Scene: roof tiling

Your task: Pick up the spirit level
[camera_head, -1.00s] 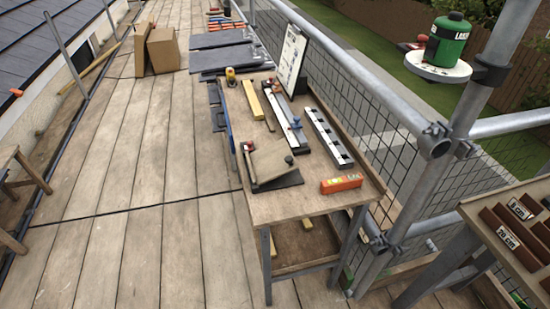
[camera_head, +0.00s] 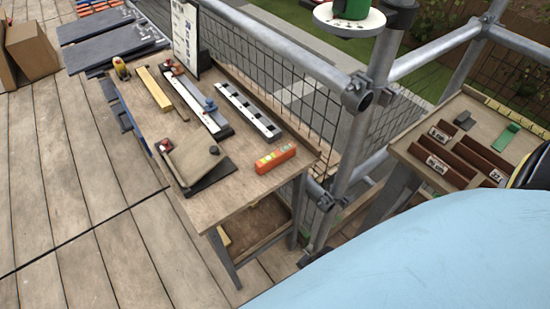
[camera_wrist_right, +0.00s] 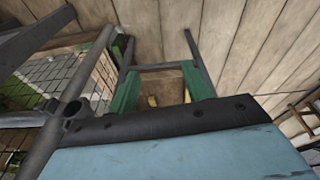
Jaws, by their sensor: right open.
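The spirit level (camera_head: 275,158) is a short orange-red block with yellow-green vials. It lies on the near right corner of the workbench (camera_head: 240,190) in the head view, with nothing on top of it. A large light-blue part of my right arm fills the lower right of that view. My right gripper (camera_wrist_right: 160,88) shows in the right wrist view as two separated green sides beyond a black edge. It is open and I see nothing held between the sides. The spirit level cannot be made out in the wrist view. My left gripper is not in view.
A board on a dark slate (camera_head: 205,165) lies left of the level. A white slotted rail (camera_head: 248,112) and other tools lie behind. Scaffold tubes and mesh (camera_head: 355,95) run along the bench's right side. A side table with brown trays (camera_head: 450,155) stands right.

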